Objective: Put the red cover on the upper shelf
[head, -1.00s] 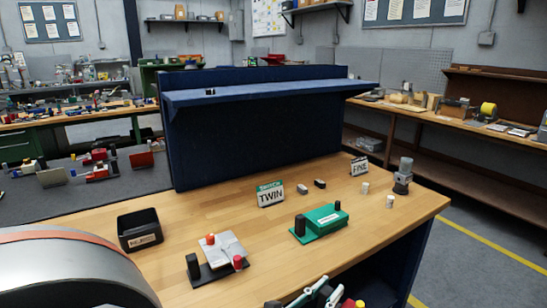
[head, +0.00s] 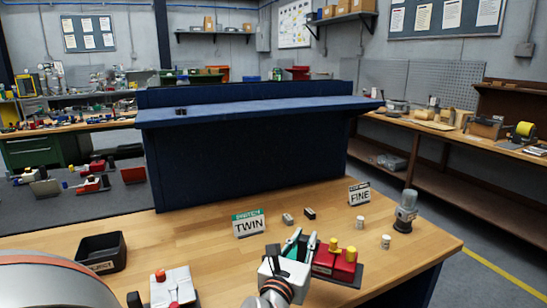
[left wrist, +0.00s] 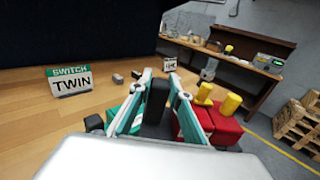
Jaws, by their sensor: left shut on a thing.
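The red cover (head: 331,265), a red block with two yellow knobs and a dark base plate, is at the front of the wooden bench in the head view. It also shows in the left wrist view (left wrist: 215,128), right of the fingers. My left gripper (head: 298,246) is shut on its black upright handle (left wrist: 157,98). The underside is hidden, so I cannot tell its height above the bench. The blue upper shelf (head: 260,107) runs along the back of the bench, above and beyond the gripper. My right gripper is not in view.
TWIN (head: 248,225) and FINE (head: 360,195) signs stand on the bench. A black bin (head: 100,252) and a white block (head: 172,286) are left; small cylinders and a grey device (head: 405,210) are right.

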